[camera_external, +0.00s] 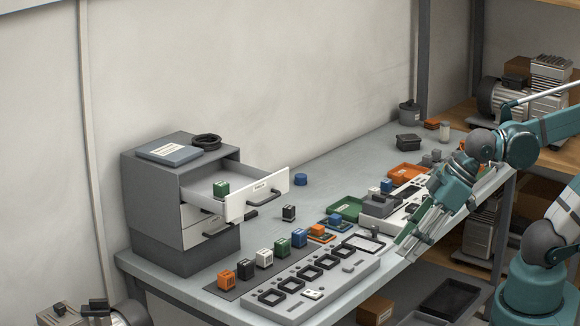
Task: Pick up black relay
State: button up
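A black relay (247,270) stands in a row of coloured relays at the front left of the bench, between an orange one (226,280) and a white one (264,258). Another dark relay (289,212) stands alone on the bench, just right of the open drawer. My gripper (408,244) is over the right part of the bench near its front edge, pointing down and left. Its fingers look apart, with nothing visible between them. It is well to the right of both dark relays.
A grey cabinet (155,219) has its top drawer (262,194) pulled out, with a green relay (221,188) in it. A grey panel with square sockets (272,310) lies in front of the row. Green (346,208) and orange (407,171) trays lie farther right.

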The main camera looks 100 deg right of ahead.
jog(key=w+d+r+m+g+h+p, duration=0.1)
jog(key=w+d+r+m+g+p, duration=0.1)
jog(key=w+d+r+m+p, duration=0.6)
jog(key=m+g+p, duration=0.5)
jog(key=m+p, duration=0.5)
jog(key=m, duration=0.6)
send_over(289, 207)
jog(key=shift+y, duration=0.4)
jog(key=f, duration=1.1)
jog(key=shift+a+f, duration=0.2)
jog(key=shift+a, duration=0.1)
jog(key=shift+d+f, duration=0.35)
